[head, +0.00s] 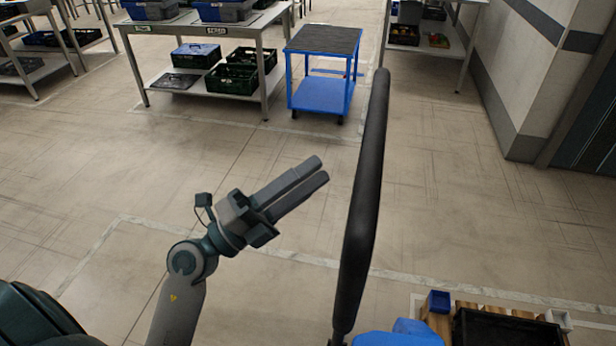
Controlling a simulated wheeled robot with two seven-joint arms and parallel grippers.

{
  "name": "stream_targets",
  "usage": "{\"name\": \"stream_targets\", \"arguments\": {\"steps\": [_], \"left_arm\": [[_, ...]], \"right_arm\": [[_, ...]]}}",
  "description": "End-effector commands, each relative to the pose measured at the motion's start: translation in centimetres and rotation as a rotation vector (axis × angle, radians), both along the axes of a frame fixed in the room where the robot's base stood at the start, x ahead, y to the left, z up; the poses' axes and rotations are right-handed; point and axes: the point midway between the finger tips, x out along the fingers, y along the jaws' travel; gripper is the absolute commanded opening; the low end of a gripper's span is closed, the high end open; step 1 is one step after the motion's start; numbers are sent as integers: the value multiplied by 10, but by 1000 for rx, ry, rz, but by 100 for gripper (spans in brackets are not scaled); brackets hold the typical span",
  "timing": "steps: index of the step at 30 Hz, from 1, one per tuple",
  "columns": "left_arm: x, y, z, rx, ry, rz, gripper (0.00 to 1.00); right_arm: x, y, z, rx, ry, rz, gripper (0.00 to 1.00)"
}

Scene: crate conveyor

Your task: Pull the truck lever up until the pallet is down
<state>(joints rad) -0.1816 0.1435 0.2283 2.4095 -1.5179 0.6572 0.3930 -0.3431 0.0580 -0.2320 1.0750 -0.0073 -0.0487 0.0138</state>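The truck's handle (366,190) is a tall black bar, seen nearly edge-on, standing right of the middle. Its foot meets a blue part of the truck (402,336) at the bottom edge. I cannot make out a separate lever. A wooden pallet (438,322) shows in part at the bottom right, under a black crate (505,330); its height above the floor cannot be told. My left gripper (323,170) is left of the handle and apart from it in the picture. Its two fingers lie together with nothing between them. My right gripper is not in view.
A blue cart (322,95) with a dark top stands at the back. Left of it is a table (190,27) with crates on and below it. A shelf (440,50) and a wall (530,70) are at the right. The floor between is clear.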

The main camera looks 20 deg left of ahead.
Motion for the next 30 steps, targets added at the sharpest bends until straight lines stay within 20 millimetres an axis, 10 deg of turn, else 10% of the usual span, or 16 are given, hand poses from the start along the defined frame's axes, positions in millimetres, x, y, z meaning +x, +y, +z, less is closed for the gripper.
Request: {"name": "stream_targets", "arguments": {"steps": [17, 30], "left_arm": [[24, 7, -41, -155, 109, -29, 32], [78, 23, -239, -671, 553, 23, 32]], "right_arm": [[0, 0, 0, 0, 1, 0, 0], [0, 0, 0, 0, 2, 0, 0]]}}
